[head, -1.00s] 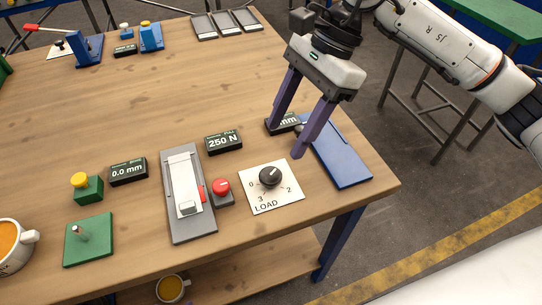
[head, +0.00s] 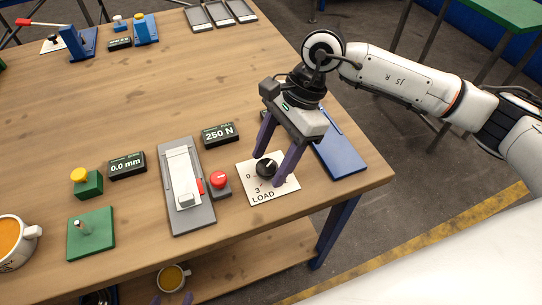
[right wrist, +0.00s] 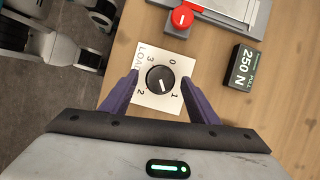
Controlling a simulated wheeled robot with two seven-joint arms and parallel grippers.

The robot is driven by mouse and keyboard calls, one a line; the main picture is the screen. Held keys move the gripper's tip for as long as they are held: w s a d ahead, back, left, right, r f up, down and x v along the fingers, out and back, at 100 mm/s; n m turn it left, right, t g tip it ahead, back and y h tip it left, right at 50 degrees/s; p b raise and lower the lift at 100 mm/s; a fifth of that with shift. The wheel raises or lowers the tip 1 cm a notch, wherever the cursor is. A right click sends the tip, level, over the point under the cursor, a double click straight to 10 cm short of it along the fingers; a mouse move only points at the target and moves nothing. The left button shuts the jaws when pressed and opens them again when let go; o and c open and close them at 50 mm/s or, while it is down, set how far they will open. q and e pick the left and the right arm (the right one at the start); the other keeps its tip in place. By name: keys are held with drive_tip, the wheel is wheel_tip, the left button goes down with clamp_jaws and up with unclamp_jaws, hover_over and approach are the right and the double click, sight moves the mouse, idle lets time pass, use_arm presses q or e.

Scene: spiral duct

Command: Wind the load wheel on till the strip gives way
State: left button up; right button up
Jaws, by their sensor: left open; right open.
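The load wheel is a black knob (head: 266,168) on a white card (head: 284,191) marked 0 to 3. In the right wrist view the knob (right wrist: 160,79) has its pale mark towards 1. My right gripper (head: 268,170) is open, its purple fingers on either side of the knob with small gaps in the right wrist view. The white strip (head: 178,168) lies on a grey rig (head: 203,216) and looks whole. The readouts show 250 N (head: 218,134) and 0.0 mm (head: 127,165). My left gripper (head: 172,299) shows only as purple fingertips, apart, at the bottom edge.
A red button (head: 218,180) stands between rig and card. A blue plate (head: 340,157) lies right of the card. A yellow button on a green block (head: 88,185), a green plate (head: 91,233) and a mug (head: 14,243) are on the left. The table's middle is clear.

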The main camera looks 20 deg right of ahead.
drive_tip(key=shift+c, duration=0.5)
drive_tip(key=c, duration=0.9)
